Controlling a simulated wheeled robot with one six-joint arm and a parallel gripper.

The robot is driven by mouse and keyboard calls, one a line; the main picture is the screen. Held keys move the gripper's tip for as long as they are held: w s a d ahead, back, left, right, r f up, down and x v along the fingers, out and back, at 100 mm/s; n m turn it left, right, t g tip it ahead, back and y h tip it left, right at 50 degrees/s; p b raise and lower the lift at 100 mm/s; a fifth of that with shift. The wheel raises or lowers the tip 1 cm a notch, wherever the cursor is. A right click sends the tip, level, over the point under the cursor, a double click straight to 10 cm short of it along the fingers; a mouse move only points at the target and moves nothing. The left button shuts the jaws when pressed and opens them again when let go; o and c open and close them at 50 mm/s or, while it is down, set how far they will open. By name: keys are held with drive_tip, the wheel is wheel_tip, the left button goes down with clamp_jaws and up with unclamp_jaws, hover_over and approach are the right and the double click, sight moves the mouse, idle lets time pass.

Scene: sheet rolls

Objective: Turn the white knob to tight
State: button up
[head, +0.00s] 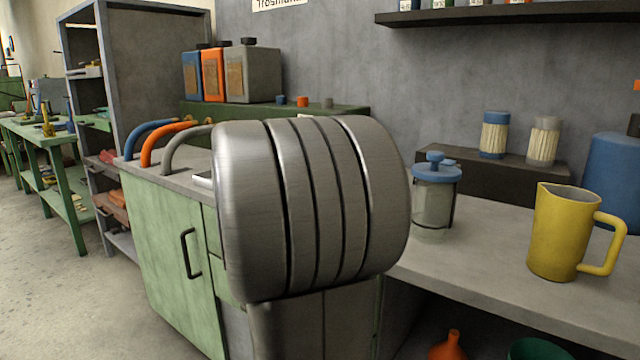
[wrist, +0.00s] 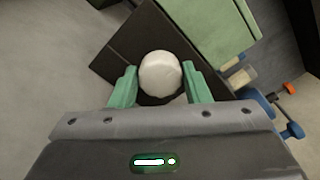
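The round white knob (wrist: 160,73) shows in the wrist view, in front of a dark flat panel (wrist: 137,42). My gripper (wrist: 160,70) has two green fingers, standing apart, one on each side of the knob. The knob sits close between the fingertips, and I see no clear squeeze on it. Any mark or scale around the knob is not visible. In the head view my large grey arm link fills the middle and hides the knob and my gripper.
In the head view a grey counter (head: 488,238) holds a yellow jug (head: 558,232) and a blue-lidded jar (head: 434,205). Green cabinets (head: 165,245) stand at left, with blue, orange and grey hoses above. Blue and orange items (wrist: 285,110) lie right in the wrist view.

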drive_tip(key=o, duration=0.3)
drive_tip(key=shift+a, duration=0.1)
drive_tip(key=p+v, duration=0.3)
drive_tip(key=v, duration=1)
drive_tip(key=shift+s, duration=0.35)
drive_tip(key=shift+w+a, duration=0.1)
drive_tip(key=b+x, duration=0.3)
drive_tip(key=x, duration=1)
drive_tip(key=shift+w+d, duration=0.2)
drive_tip(key=shift+w, duration=0.1)
